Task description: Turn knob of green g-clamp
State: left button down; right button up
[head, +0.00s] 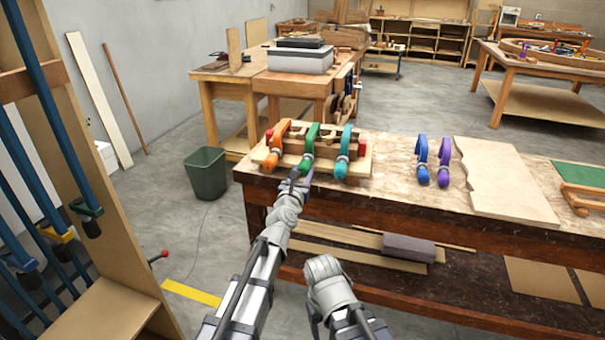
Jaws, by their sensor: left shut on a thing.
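The green g-clamp (311,138) sits in the middle of a row of three clamps on a wooden workpiece (357,167) at the workbench's left end. Its knob (305,164) points toward me. My left gripper (303,174) is at this knob and shut on it; the fingers are small and partly hidden by my wrist. An orange g-clamp (277,138) stands to the left and a teal g-clamp (344,144) to the right. My right arm shows at the bottom middle, but its gripper cannot be made out.
Blue (422,160) and purple (444,162) clamps lie on the workbench (399,195) to the right. A wavy-edged board (505,182) lies beyond them. A green bin (206,173) stands on the floor at left. A clamp rack (105,245) is close on the left.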

pick_arm(q)
jog(key=m, duration=0.4)
jog(key=shift+m, duration=0.3)
jog(key=m, duration=0.4)
jog(key=shift+a+m, duration=0.1)
jog(key=shift+m, duration=0.2)
jog(key=m, duration=0.4)
jog(key=shift+r+m, duration=0.1)
jog(key=shift+m, duration=0.2)
jog(key=m, duration=0.3)
jog(key=shift+m, duration=0.3)
jog(key=m, duration=0.4)
jog(key=shift+r+m, duration=0.1)
jog(key=shift+m, duration=0.2)
jog(key=m, duration=0.3)
jog(key=shift+m, duration=0.3)
jog(key=m, duration=0.4)
jog(key=shift+m+p, duration=0.3)
jog(key=m, duration=1.1)
jog(key=shift+d+m, duration=0.2)
jog(key=shift+m, duration=0.1)
jog(key=m, duration=0.3)
jog(key=shift+m, duration=0.3)
jog(key=m, duration=0.3)
jog(key=shift+m, duration=0.4)
jog(key=m, duration=0.7)
jog(key=shift+w, duration=0.1)
jog(key=m, duration=0.3)
jog(key=shift+m, duration=2.4)
